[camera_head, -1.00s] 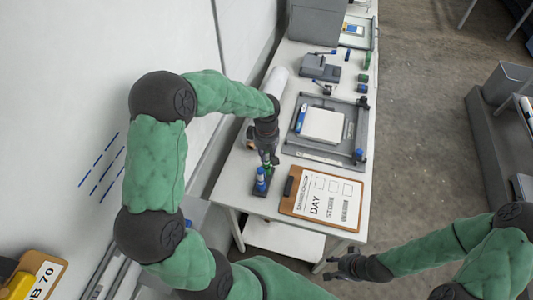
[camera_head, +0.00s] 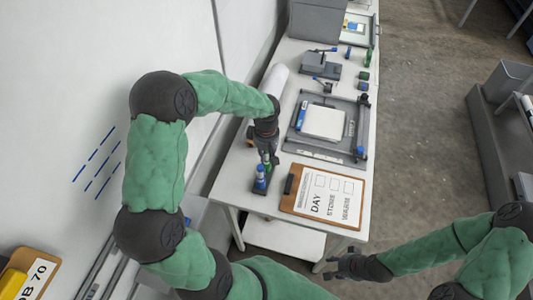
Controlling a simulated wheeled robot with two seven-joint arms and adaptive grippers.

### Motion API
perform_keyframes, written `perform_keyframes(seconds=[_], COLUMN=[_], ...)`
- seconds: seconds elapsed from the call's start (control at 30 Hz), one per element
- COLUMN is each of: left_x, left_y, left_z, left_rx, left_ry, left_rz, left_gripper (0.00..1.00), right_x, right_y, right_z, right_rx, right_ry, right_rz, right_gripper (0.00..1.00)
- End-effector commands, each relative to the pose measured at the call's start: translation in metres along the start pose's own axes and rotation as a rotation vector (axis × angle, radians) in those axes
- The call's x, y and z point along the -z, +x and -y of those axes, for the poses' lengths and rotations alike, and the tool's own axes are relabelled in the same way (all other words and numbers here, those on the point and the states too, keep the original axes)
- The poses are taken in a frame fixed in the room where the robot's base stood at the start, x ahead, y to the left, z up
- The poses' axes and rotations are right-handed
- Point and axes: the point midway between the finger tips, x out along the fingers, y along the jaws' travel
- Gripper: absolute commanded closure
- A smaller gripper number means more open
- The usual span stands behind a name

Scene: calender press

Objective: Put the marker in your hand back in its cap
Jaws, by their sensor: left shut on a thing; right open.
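My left gripper (camera_head: 267,157) is shut on a marker above the front left part of the white table. The fingers hide most of the marker, and a small green part (camera_head: 267,162) shows at the fingertips. Just below stands a small dark holder (camera_head: 273,188) with an upright blue piece (camera_head: 260,180) on its left side. I cannot tell whether the held marker touches anything in the holder, or which cap is its own. My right gripper (camera_head: 338,267) is open and empty, low over the floor in front of the table.
A clipboard with a DAY sheet (camera_head: 329,197) lies right of the holder. Behind it is a grey frame (camera_head: 347,135) with a white pad (camera_head: 323,123). A whiteboard (camera_head: 60,90) with blue dashes stands at the left. A white roll (camera_head: 276,79) lies along the table's left side.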

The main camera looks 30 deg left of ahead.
Motion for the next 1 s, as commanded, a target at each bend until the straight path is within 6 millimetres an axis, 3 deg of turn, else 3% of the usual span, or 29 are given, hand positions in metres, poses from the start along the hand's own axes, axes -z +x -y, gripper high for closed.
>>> perform_keyframes(seconds=[0.17,0.2,0.3,0.73,1.0], left_x=[0.000,0.000,0.000,0.000,0.001], left_y=[0.004,0.004,0.003,-0.003,-0.050], left_z=[0.000,0.000,0.000,0.000,-0.001], left_rx=[0.000,0.000,0.000,-0.001,-0.005], left_ry=[0.000,0.000,0.000,0.000,0.000], left_rz=[0.000,0.000,0.000,-0.001,-0.003], left_gripper=[1.00,0.77,0.52,0.52,0.52], right_x=[0.000,0.000,0.000,0.000,0.000], right_y=[0.003,0.003,0.003,0.003,0.003], right_z=[-0.001,-0.001,-0.001,-0.001,-0.001], right_rx=[0.000,0.000,0.000,0.000,0.000], right_ry=[0.000,0.000,0.000,0.000,0.000], right_rz=[0.000,0.000,0.000,0.000,0.000], right_gripper=[0.57,0.57,0.57,0.57,0.57])
